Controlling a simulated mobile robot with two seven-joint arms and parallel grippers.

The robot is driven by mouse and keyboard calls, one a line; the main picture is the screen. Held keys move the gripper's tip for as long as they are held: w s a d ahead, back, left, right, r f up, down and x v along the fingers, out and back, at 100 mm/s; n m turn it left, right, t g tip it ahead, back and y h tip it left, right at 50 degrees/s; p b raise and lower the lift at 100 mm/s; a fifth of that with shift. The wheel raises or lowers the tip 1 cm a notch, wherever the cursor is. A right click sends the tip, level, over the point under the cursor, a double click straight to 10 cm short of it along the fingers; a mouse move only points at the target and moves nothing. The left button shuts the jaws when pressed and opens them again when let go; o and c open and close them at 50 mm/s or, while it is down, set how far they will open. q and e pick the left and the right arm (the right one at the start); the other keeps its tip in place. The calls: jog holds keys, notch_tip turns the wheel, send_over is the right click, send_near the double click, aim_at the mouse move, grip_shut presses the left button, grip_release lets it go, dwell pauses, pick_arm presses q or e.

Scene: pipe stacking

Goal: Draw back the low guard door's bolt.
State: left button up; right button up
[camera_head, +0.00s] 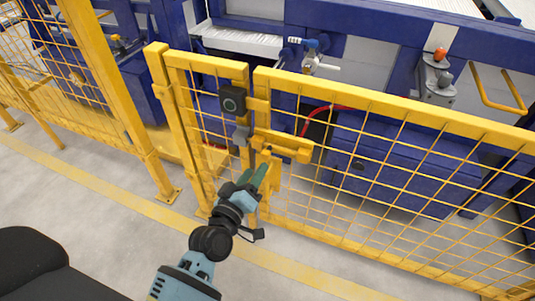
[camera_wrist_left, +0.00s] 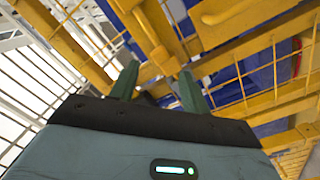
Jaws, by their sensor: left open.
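The low guard door (camera_head: 370,170) is a yellow frame with wire mesh, standing to the right of a narrow gap by a yellow post. Its yellow bolt (camera_head: 288,150) lies roughly level across the door's left edge, with a yellow piece hanging below it. My left gripper (camera_head: 254,177) is open, its green fingers pointing up just below the bolt's left end. In the left wrist view the two fingertips (camera_wrist_left: 157,73) stand apart, with yellow metal beyond them. I cannot tell whether they touch it. My right gripper is not in view.
A black box with a round face (camera_head: 232,101) sits on the post above the bolt. Blue machinery (camera_head: 385,150) stands behind the fence. The floor in front is clear, with a yellow line.

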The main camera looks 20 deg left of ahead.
aim_at(264, 157)
pick_arm(q)
jog(key=w, duration=0.5)
jog(key=w+b, duration=0.1)
jog(key=w, duration=0.1)
jog(key=shift+w+d, duration=0.2)
jog(key=shift+d, duration=0.15)
grip_shut()
